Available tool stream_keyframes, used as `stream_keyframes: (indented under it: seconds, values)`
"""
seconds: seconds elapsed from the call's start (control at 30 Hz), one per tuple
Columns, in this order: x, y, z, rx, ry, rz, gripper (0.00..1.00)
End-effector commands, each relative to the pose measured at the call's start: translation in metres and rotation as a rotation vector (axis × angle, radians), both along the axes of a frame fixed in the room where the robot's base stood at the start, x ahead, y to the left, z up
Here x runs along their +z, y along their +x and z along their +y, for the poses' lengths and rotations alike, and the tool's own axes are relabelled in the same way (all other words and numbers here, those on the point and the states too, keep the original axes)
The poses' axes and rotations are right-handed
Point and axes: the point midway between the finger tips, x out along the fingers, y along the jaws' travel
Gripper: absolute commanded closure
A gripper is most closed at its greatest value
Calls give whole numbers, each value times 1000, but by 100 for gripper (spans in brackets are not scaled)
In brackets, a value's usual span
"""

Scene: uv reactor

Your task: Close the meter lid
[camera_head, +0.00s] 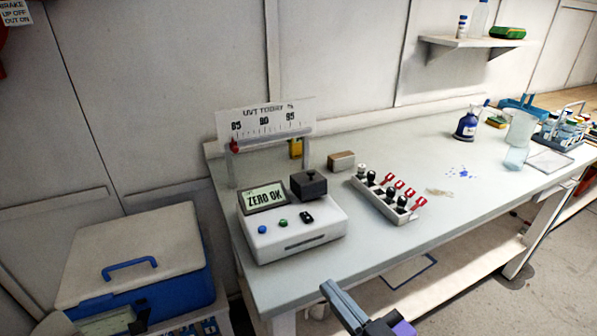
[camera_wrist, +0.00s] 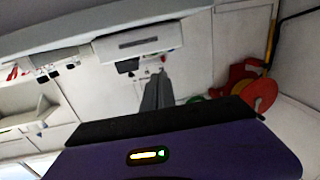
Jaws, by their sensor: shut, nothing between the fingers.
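The white meter (camera_head: 293,231) stands on the left part of the bench, its tilted screen (camera_head: 264,198) reading "ZERO OK". A dark square lid with a knob (camera_head: 308,181) sits at the meter's back right. It looks level and down on its dark housing, but any small gap is too small to tell. My gripper (camera_head: 330,288) is below and in front of the bench's front edge, apart from the meter. Its fingers are together and empty. In the wrist view the gripper (camera_wrist: 156,78) points toward the meter (camera_wrist: 138,43), which appears upside down.
A rack (camera_head: 388,199) with several dark-capped vials and red tags stands right of the meter. A UVT scale board (camera_head: 265,117) rises behind it. A small tan block (camera_head: 341,161) lies nearby. A blue cooler (camera_head: 140,262) is at left. The bench's front strip is clear.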

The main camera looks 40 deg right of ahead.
Motion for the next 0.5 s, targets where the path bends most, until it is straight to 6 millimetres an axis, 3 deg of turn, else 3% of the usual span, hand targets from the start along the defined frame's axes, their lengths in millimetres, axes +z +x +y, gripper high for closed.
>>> stream_keyframes:
  seconds: [0.03, 0.3, 0.5]
  values:
    - [23, 17, -10, -18, -3, -16, 100]
    - [94, 82, -58, -88, 8, 6, 100]
    - [142, 116, -91, -125, 38, 81, 100]
